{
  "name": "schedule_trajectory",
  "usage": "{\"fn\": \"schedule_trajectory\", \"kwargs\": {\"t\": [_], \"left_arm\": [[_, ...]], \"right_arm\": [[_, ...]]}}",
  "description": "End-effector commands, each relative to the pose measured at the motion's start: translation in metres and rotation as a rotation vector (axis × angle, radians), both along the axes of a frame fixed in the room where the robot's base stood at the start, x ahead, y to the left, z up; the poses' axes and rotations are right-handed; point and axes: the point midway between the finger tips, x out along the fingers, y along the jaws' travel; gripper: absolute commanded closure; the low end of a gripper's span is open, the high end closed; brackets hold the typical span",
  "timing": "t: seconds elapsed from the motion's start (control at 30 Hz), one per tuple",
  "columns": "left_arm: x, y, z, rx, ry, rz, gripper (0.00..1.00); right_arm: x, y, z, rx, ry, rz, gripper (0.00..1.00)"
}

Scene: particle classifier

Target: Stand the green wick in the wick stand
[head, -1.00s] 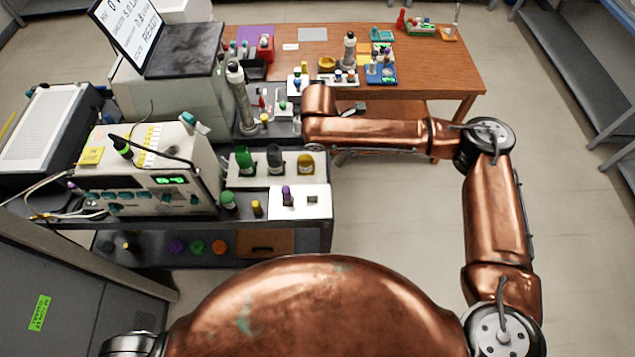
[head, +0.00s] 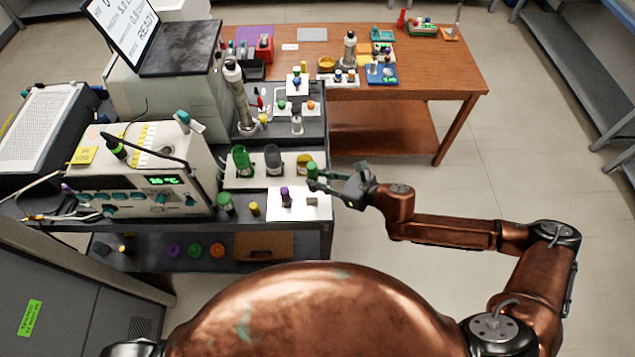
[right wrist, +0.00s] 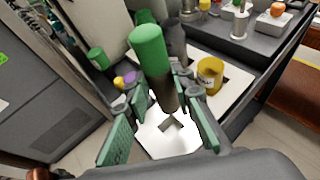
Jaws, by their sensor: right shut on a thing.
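The green wick, a dark rod with a green top (head: 312,168), is held by my right gripper (head: 322,183) at the right side of the bench. In the right wrist view the green wick (right wrist: 148,48) rises between the fingers (right wrist: 160,100), somewhat tilted in the picture. A small grey block (head: 312,201), which looks like the wick stand, sits on a white plate (head: 298,212). The block shows in the right wrist view (right wrist: 172,124), below the wick; the wick's lower end seems apart from it, but the gap is hard to judge. My left gripper is out of view.
A purple-topped piece (head: 285,196) stands on the same plate, left of the block. Behind are a green bottle (head: 242,161), a dark bottle (head: 273,158) and a yellow jar (head: 304,160). Open floor lies right of the bench.

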Motion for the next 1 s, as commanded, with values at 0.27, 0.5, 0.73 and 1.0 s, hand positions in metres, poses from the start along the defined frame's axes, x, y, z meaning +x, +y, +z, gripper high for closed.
{"fn": "schedule_trajectory", "kwargs": {"t": [0.27,0.5,0.73,1.0], "left_arm": [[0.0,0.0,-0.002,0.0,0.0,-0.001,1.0],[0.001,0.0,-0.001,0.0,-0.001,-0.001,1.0],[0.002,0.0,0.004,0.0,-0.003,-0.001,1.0],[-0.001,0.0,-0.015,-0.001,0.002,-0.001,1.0]], "right_arm": [[-0.01,0.005,-0.005,0.028,-0.017,0.085,1.0],[-0.01,0.006,-0.004,0.029,-0.016,0.083,1.0],[-0.011,0.004,-0.004,0.028,-0.019,0.062,1.0],[-0.012,0.004,-0.034,0.027,-0.017,0.061,1.0]]}}
